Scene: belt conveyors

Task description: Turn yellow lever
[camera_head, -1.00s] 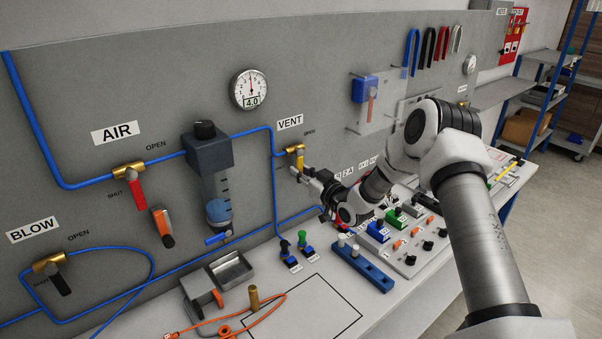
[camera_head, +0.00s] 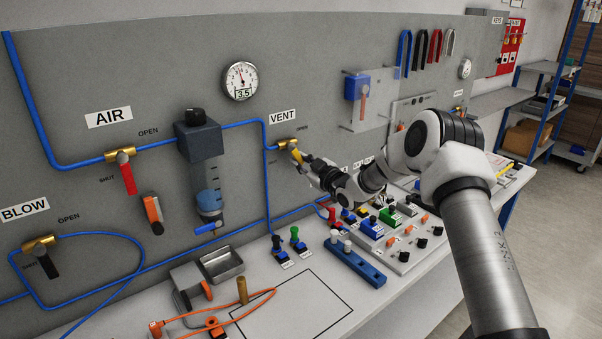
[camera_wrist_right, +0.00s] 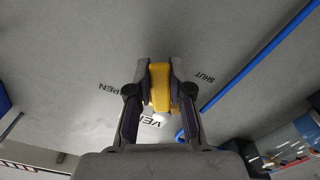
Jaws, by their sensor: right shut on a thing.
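The yellow lever (camera_head: 297,155) is on the brass valve (camera_head: 285,144) below the VENT label (camera_head: 283,117) on the grey panel. It slants down and to the right. My right gripper (camera_head: 305,161) is at the lever's lower end. In the right wrist view the yellow lever (camera_wrist_right: 160,88) sits between the two fingers of my right gripper (camera_wrist_right: 160,82), which are shut on it. The OPEN and SHUT markings show on either side of it there. The round gauge (camera_head: 240,81) above reads 3.5. My left gripper is not in view.
The AIR valve has a red lever (camera_head: 127,178) and the BLOW valve a black lever (camera_head: 47,265). Blue pipes (camera_head: 266,190) run along the panel. The bench below holds a metal tray (camera_head: 222,264), a blue rail (camera_head: 354,262) and button boxes. An outlined bench area (camera_head: 300,305) is clear.

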